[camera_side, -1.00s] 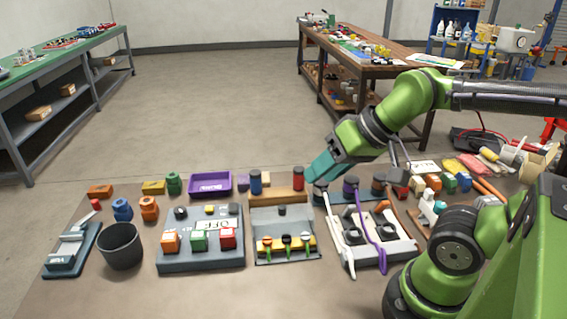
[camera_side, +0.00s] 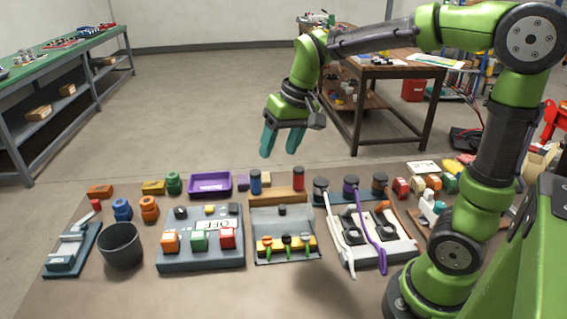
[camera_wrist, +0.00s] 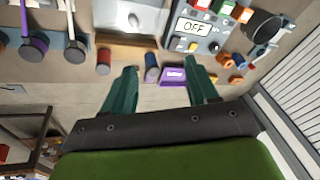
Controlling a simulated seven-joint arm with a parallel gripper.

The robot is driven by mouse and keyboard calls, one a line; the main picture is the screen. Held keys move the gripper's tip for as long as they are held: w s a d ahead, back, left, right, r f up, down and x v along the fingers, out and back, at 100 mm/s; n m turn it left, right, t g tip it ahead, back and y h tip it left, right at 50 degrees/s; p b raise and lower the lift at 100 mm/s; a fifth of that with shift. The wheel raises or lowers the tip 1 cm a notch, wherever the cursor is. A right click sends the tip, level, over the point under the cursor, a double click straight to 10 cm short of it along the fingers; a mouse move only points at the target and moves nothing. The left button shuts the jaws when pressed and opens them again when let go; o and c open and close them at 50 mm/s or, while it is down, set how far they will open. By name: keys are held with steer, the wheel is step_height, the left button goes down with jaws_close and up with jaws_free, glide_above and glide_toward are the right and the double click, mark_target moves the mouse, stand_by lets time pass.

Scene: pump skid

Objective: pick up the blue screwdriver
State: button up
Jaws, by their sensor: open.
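A blue upright handle (camera_side: 255,183), which looks like the blue screwdriver, stands in a wooden block (camera_side: 280,196) behind the grey panel. Its shaft is hidden. In the wrist view the blue handle (camera_wrist: 152,68) shows between my fingers, closer to the left one. My gripper (camera_side: 280,153) is open and empty, pointing down. It is in the air above the bench, apart from the handle; the wrist view also shows both fingers (camera_wrist: 161,68). A red handle (camera_side: 298,180) stands at the right end of the same block.
A purple tray (camera_side: 210,193) is left of the block. A rack with cable plugs (camera_side: 350,188) is at its right. A grey panel with small levers (camera_side: 284,250) and a button box (camera_side: 197,263) are in front. A black cup (camera_side: 121,246) stands at the left.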

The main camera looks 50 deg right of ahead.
steer(key=w+d+f+g+h, duration=0.1)
steer(key=w+d, duration=0.1)
steer(key=w, duration=0.3)
steer(key=w+d+f+g, duration=0.2)
steer(key=w+d, duration=0.1)
steer(key=w, duration=0.3)
steer(key=n, duration=0.1)
glide_above(255, 181)
steer(key=w+d, duration=0.1)
steer(key=d, duration=0.1)
steer(key=f, duration=0.8)
steer(key=shift+a+f, duration=0.1)
steer(key=shift+a, duration=0.1)
steer(key=shift+a+f, duration=0.2)
steer(key=shift+f, duration=2.9)
jaws_close()
